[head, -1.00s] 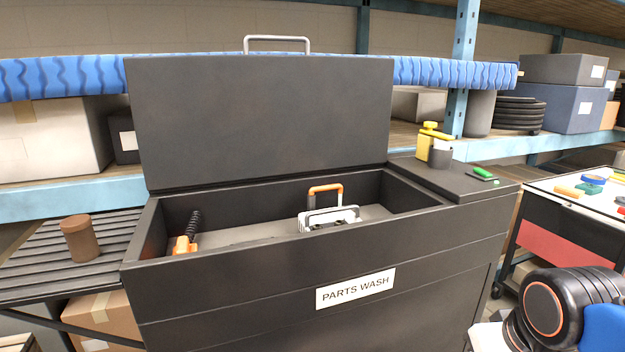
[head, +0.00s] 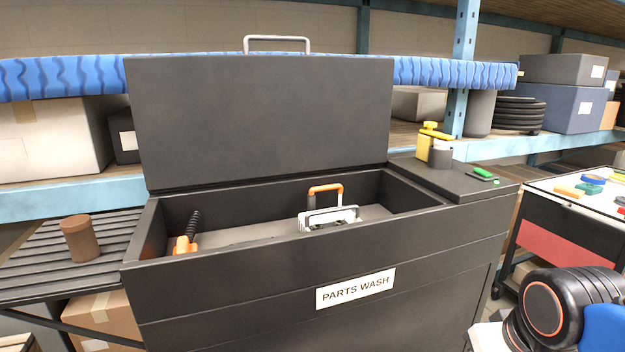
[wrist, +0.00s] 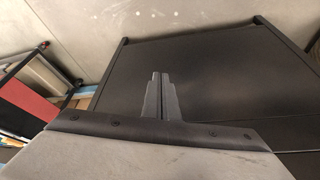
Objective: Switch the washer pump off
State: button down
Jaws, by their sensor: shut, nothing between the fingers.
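The parts washer (head: 230,290) is a dark box with a "PARTS WASH" label (head: 355,289). Its lid (head: 265,120) stands open, tilted back. On its right-hand top ledge lies a small dark piece with a green top (head: 482,173), which may be the pump switch; its on or off position cannot be told. My gripper (wrist: 160,80) shows in the wrist view, shut and empty, in front of a large dark panel. It is not in the head view.
A yellow bottle (head: 424,146) and a grey cup (head: 440,157) stand on the ledge. A brown cylinder (head: 80,238) stands on the slatted rack at left. A cart (head: 560,236) with small coloured items is at right, close to my arm. Shelving runs behind.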

dwell(0.6)
jog(key=w+d+r+m+t+y, duration=0.1)
jog(key=w+d+r, duration=0.2)
jog(key=w+r, duration=0.5)
jog(key=w+d+r+m+t+y, duration=0.1)
jog(key=w+d+r, duration=0.2)
jog(key=w+r, duration=0.6)
jog(key=w+d+r+m+y, duration=0.1)
jog(key=w+d+r, duration=0.2)
jog(key=w+r, duration=0.6)
jog(key=shift+w+d+t+y, duration=0.1)
jog(key=shift+w+t+y, duration=0.25)
jog(key=shift+w, duration=2.05)
notch_tip(320, 180, up, 8)
jog(key=t, duration=0.2)
send_over(483, 171)
jog(key=s, duration=0.1)
jog(key=shift+s+d+m+y, duration=0.2)
jog(key=shift+d+m+y, duration=0.05)
jog(key=shift+m+y, duration=0.2)
jog(key=shift+f, duration=0.15)
jog(key=shift+w+a+f, duration=0.1)
jog(key=shift+w+f, duration=0.1)
jog(key=shift+f, duration=1.25)
jog(key=shift+w+a+f, duration=0.1)
jog(key=shift+w+f, duration=0.05)
jog(key=shift+f, duration=1.25)
jog(key=shift+w+f, duration=0.2)
jog(key=shift+f, duration=1.25)
